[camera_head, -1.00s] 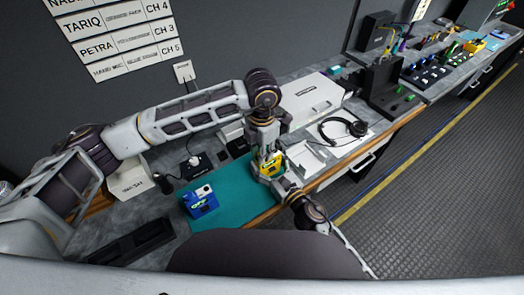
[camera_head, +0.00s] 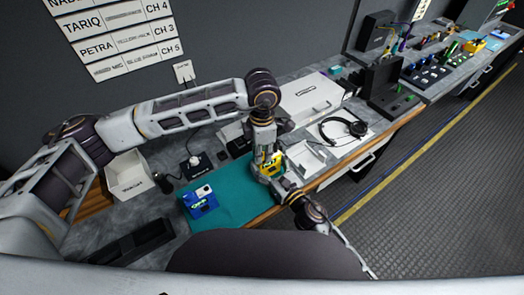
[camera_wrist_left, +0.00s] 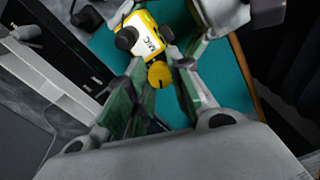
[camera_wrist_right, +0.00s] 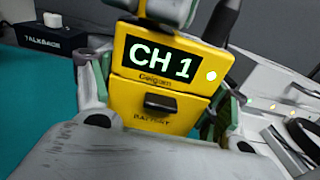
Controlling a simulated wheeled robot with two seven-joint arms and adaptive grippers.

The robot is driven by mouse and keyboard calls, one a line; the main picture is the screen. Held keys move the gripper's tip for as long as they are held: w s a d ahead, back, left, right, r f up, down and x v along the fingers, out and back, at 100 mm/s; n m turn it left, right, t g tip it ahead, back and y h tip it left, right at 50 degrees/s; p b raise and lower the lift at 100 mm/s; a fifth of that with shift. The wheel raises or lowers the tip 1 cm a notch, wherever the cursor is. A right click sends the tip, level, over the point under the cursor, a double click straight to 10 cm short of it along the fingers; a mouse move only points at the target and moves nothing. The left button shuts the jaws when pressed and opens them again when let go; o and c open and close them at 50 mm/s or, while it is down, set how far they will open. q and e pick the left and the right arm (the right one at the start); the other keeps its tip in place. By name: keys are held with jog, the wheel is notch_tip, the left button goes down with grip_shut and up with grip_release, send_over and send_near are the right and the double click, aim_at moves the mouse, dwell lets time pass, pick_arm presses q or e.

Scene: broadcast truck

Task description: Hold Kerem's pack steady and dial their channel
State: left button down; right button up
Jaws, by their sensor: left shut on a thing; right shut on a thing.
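A yellow pack (camera_head: 271,165) is upright over the teal mat (camera_head: 236,186). In the right wrist view its display (camera_wrist_right: 160,60) reads CH 1, with a lit green dot beside it. My right gripper (camera_head: 279,184) is shut on the pack's lower body, its fingers on both sides. My left gripper (camera_head: 266,150) comes down from above, shut at the pack's top. In the left wrist view a round yellow knob (camera_wrist_left: 159,75) is between its fingertips, beside a black connector and a MIC label (camera_wrist_left: 152,45). No wearer's name is readable on the pack.
A blue pack (camera_head: 199,202) reading OFF sits on the mat's left part. A wall list (camera_head: 120,40) shows Tariq CH 4 and Petra CH 3; its top is cut off. A white bin (camera_head: 128,183), a headset (camera_head: 343,129) and a white case (camera_head: 311,98) stand nearby.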

pick_arm(q)
jog(key=c, duration=1.2)
grip_release()
jog(key=shift+c, duration=0.2)
jog(key=shift+r, duration=0.1)
notch_tip(320, 180, up, 12)
pick_arm(e)
jog(key=o, duration=1.2)
jog(key=shift+o, duration=0.2)
jog(key=shift+s+d, duration=0.1)
jog(key=shift+s, duration=0.05)
